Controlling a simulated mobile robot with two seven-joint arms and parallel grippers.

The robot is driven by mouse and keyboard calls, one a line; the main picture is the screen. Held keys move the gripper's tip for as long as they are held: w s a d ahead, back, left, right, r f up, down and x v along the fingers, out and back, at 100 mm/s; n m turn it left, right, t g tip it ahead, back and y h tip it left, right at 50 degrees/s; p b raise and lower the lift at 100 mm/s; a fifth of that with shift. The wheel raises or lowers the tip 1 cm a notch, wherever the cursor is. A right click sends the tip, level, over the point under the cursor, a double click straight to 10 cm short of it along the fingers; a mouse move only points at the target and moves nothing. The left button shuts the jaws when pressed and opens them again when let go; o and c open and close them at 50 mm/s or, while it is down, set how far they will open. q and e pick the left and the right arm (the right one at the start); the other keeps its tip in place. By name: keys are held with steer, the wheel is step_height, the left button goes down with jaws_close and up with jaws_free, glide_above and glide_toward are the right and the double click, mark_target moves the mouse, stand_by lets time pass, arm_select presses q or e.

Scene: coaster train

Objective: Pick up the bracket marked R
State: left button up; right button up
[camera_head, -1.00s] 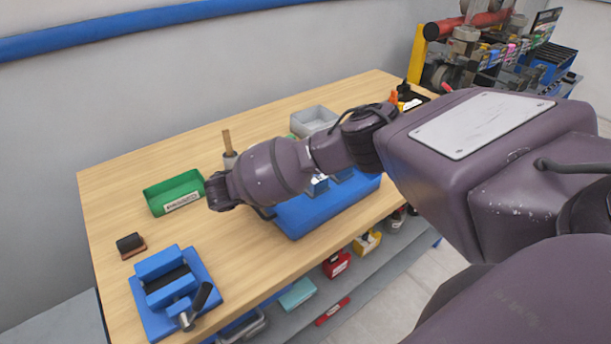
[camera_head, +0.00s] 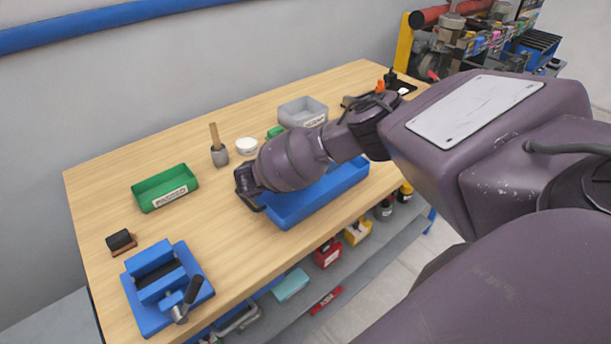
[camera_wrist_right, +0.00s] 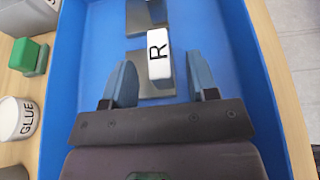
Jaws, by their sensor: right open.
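The bracket marked R (camera_wrist_right: 158,58) lies in the blue tray (camera_wrist_right: 75,60). It is a dark grey piece with a white face bearing a black R. My right gripper (camera_wrist_right: 162,76) is open above the tray, with one finger on each side of the bracket's near part; I cannot tell whether they touch it. Another dark grey piece (camera_wrist_right: 142,18) lies just beyond, partly cut off by the picture edge. In the head view the blue tray (camera_head: 345,180) is partly covered by my right arm, which hides the bracket and the fingers. My left gripper is out of view.
Left of the tray stand a glue pot (camera_wrist_right: 18,120) and a green block (camera_wrist_right: 24,54). On the bench are a grey bin (camera_head: 303,112), a mallet (camera_head: 219,154), a green PASSED bin (camera_head: 165,188) and a blue vise (camera_head: 165,290). Bare bench lies between vise and tray.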

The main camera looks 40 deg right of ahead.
steer(key=shift+d+f, duration=0.1)
steer(key=shift+d, duration=0.1)
steer(key=shift+c, duration=0.4)
jaws_close()
